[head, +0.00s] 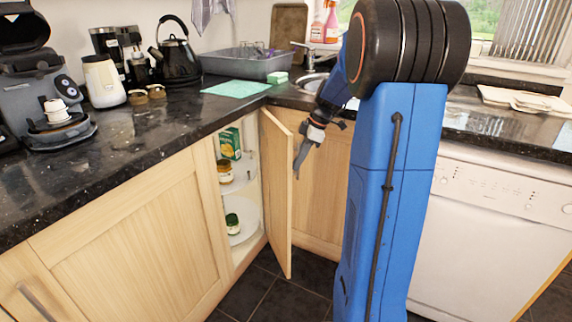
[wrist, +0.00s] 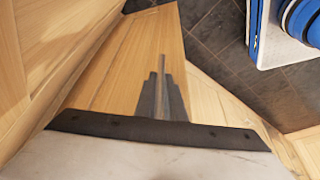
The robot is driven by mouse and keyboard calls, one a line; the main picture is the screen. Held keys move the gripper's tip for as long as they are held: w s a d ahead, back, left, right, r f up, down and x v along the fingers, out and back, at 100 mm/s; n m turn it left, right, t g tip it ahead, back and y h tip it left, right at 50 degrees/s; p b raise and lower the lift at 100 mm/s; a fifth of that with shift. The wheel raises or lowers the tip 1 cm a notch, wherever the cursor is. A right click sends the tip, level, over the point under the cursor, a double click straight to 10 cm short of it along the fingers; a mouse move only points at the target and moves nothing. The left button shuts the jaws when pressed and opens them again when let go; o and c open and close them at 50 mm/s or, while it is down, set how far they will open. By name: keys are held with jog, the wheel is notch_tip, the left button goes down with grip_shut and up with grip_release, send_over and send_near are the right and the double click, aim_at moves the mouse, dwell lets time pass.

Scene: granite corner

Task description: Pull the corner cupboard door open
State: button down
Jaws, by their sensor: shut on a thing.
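The corner cupboard door (head: 276,195) is light wood and stands swung out from the cupboard, with the opening at its left uncovered. My gripper (head: 297,174) is at the right side of the door, near its upper part. In the wrist view my gripper (wrist: 160,93) is shut on the door's slim metal handle (wrist: 161,64), and the wood of the door (wrist: 110,80) shows beside it. The handle is hidden in the head view. Inside the cupboard, a green box (head: 230,143) and a jar (head: 225,171) are on the upper shelf; another jar (head: 232,223) is on the lower shelf.
A dark granite counter (head: 130,150) runs above the cupboards, carrying a kettle (head: 178,55), coffee machine (head: 45,95) and grey dish tub (head: 243,65). A white dishwasher (head: 490,225) is at the right. Dark floor tiles (head: 275,295) in front of the door look clear.

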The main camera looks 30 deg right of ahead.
jog(key=shift+d, duration=1.05)
jog(key=c, duration=1.8)
grip_release()
jog(key=shift+c, duration=0.2)
jog(key=shift+r, duration=0.15)
jog(key=v, duration=1.7)
jog(key=shift+d, duration=0.2)
